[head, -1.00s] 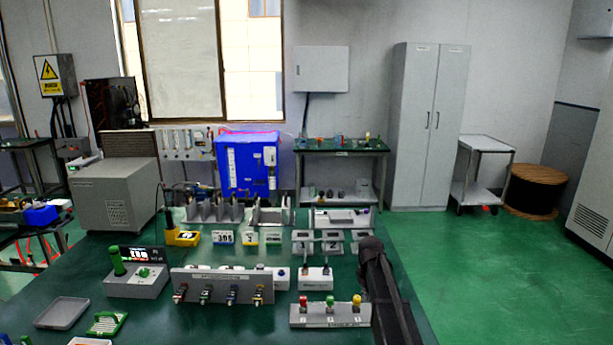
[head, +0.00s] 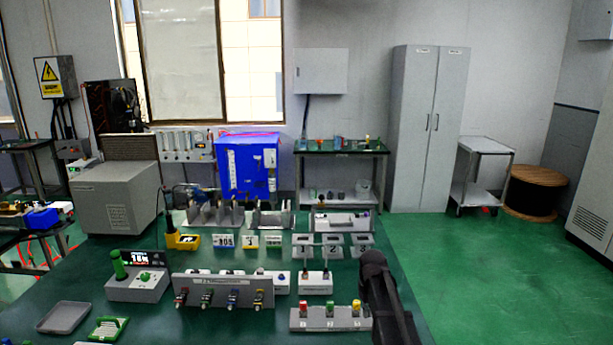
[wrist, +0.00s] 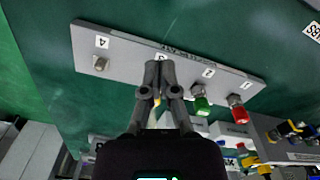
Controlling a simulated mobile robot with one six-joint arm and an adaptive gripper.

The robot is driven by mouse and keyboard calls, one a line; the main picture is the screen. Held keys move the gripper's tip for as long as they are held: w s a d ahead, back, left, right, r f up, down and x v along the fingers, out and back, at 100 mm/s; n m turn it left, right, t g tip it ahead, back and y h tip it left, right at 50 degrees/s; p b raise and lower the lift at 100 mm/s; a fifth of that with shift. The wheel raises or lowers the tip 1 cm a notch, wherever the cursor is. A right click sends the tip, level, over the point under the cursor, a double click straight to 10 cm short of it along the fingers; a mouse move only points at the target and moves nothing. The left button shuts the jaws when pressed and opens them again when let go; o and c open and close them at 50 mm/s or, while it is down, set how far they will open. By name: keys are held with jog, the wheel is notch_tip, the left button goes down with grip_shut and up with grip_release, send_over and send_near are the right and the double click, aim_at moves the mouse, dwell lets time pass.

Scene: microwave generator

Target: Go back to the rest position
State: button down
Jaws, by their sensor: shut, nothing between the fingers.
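My gripper (wrist: 160,80) is shut and empty in the wrist view. Its closed fingertips overlap the middle of a grey panel (wrist: 128,50) with numbered posts. Post 4 (wrist: 101,63) is bare. A green connector (wrist: 201,104) is at 2 and a red connector (wrist: 237,108) at 1. Position 3 is mostly hidden behind the fingers, with a bit of yellow showing. In the head view the same panel (head: 317,325) shows red, green and yellow tops. My dark arm (head: 388,300) covers its right end, and my fingertips cannot be made out there.
A panel with several coloured connectors (head: 222,290) stands left of the numbered panel. Behind are a small white-topped block (head: 316,283) and numbered grey stands (head: 332,246). A unit with a green handle (head: 138,285) is at left.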

jog(key=s+a+r+m+p, duration=0.1)
jog(key=s+m, duration=0.3)
jog(key=s, duration=1.6)
jog(key=shift+s+a+r+m, duration=0.2)
jog(key=shift+s+a+m, duration=0.1)
jog(key=shift+s, duration=0.05)
